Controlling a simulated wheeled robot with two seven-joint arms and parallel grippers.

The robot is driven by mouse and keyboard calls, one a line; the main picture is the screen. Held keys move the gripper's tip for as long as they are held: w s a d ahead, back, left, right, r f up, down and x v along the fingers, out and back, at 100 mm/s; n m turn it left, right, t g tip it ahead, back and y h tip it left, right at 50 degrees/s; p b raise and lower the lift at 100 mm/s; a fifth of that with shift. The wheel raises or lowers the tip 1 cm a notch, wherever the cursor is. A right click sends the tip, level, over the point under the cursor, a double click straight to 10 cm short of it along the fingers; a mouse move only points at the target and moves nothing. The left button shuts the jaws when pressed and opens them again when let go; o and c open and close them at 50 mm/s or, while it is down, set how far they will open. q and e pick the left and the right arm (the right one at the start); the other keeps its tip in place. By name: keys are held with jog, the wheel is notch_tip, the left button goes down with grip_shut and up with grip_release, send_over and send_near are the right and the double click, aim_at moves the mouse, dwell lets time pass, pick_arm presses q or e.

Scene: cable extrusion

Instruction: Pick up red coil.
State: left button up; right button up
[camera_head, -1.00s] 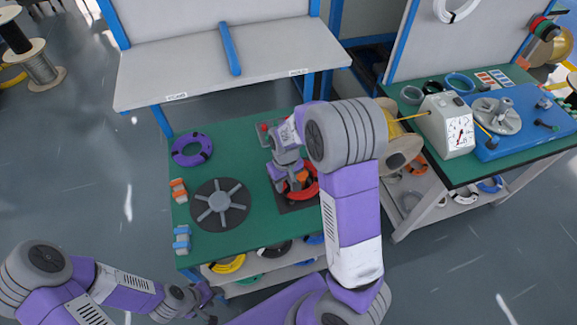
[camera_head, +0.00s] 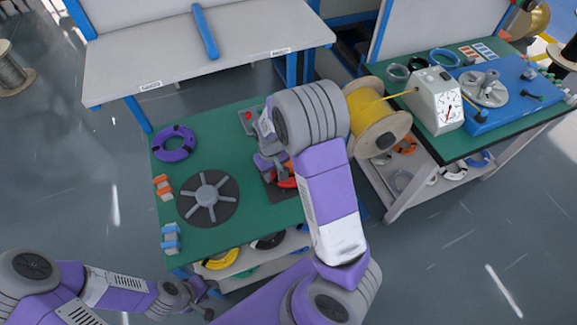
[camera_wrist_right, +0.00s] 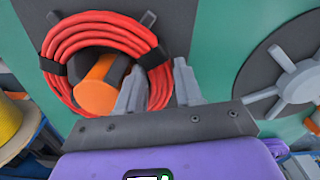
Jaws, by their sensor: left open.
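The red coil (camera_wrist_right: 65,55), bound with black straps, lies over the grey pad on the green table. In the head view only part of the coil (camera_head: 287,182) shows beside my right gripper (camera_head: 273,165). In the right wrist view my right gripper (camera_wrist_right: 160,88) has one finger inside the ring and one outside. The coil's right side fills the gap between them; whether the fingers press on it I cannot tell. My left gripper (camera_head: 205,300) is open and empty at the lower left, by the table's front.
A purple coil (camera_head: 174,143), a dark spoked disc (camera_head: 208,198) and orange and blue clips share the green table (camera_head: 225,130). A yellow cable spool (camera_head: 378,117) stands close to my right arm. More coils lie on the lower shelf.

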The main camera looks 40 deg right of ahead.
grip_shut()
